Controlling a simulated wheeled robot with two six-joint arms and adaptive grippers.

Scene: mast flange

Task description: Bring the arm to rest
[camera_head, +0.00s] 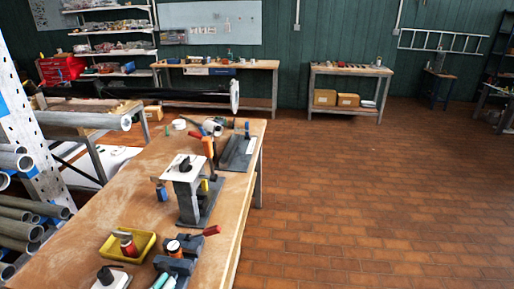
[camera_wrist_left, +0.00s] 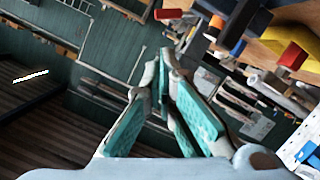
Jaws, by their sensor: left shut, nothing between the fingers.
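My left gripper (camera_head: 165,281) shows only as teal finger pads at the bottom edge of the head view, in front of the near part of the wooden workbench (camera_head: 105,219). In the left wrist view, the left gripper (camera_wrist_left: 164,62) has its grey fingers with teal pads brought together at the tips, with nothing held. That view is strongly tilted, and bench items lie to the upper right of the fingers. The rest of my left arm is out of the head view. My right gripper is in neither view.
On the bench are a yellow tray (camera_head: 115,245), a grey stand with a white top plate (camera_head: 186,168), and a dark clamp with a red handle (camera_head: 212,230). Pipes (camera_head: 20,228) fill a rack at left. The tiled floor (camera_head: 370,200) to the right is clear.

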